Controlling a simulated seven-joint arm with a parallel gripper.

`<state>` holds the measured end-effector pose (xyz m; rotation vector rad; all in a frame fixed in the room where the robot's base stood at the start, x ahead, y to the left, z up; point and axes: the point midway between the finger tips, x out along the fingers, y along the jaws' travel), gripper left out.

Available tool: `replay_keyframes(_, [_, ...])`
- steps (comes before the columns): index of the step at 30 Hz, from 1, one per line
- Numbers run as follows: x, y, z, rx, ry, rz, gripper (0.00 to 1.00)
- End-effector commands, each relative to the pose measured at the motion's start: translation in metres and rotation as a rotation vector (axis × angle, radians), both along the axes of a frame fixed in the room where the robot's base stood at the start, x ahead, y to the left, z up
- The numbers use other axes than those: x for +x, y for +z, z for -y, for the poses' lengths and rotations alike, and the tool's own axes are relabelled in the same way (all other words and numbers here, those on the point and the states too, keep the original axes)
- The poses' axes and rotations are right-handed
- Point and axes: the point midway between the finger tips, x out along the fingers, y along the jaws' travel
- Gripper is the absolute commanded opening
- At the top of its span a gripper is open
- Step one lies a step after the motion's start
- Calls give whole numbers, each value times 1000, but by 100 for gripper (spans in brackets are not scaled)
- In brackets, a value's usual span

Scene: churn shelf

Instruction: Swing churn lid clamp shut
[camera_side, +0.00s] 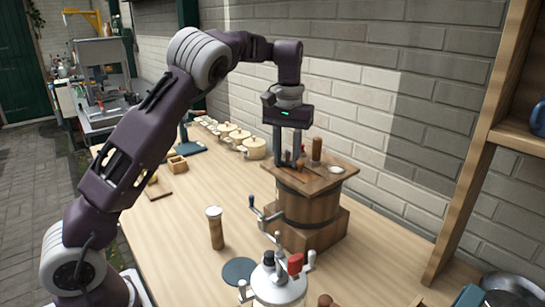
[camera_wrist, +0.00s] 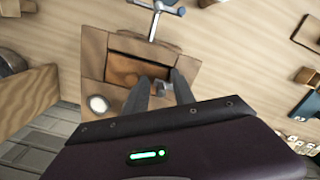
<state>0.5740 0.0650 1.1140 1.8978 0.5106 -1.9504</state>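The churn (camera_side: 308,205) is a wooden barrel with dark bands and a square wooden top, standing on a wooden block. In the wrist view its top (camera_wrist: 93,65) has a darker rectangular lid panel (camera_wrist: 125,70). A small grey metal piece (camera_wrist: 162,87), possibly the lid clamp, shows between the fingertips; whether they touch it is unclear. My gripper (camera_side: 289,162) points down over the near left part of the top. Its fingers (camera_wrist: 159,80) are apart, with a visible gap. The clamp is too small and hidden to read its angle.
A metal crank (camera_side: 265,215) sticks out from the churn's near side. A brown upright handle (camera_side: 316,151) and a white disc (camera_side: 336,169) are on the top. A brown jar (camera_side: 215,228) and a metal-lidded vessel (camera_side: 278,284) stand nearer. A shelf post (camera_side: 480,150) rises right.

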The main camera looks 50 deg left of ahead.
Motion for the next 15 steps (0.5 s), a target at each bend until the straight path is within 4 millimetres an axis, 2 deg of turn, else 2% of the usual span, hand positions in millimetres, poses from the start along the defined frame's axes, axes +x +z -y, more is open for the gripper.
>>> replay_keyframes(1, [10,2,-2,11,-6,37,27])
replay_keyframes(6, [10,5,-2,11,-7,40,27])
replay_keyframes(15, [9,36,-2,11,-5,37,27])
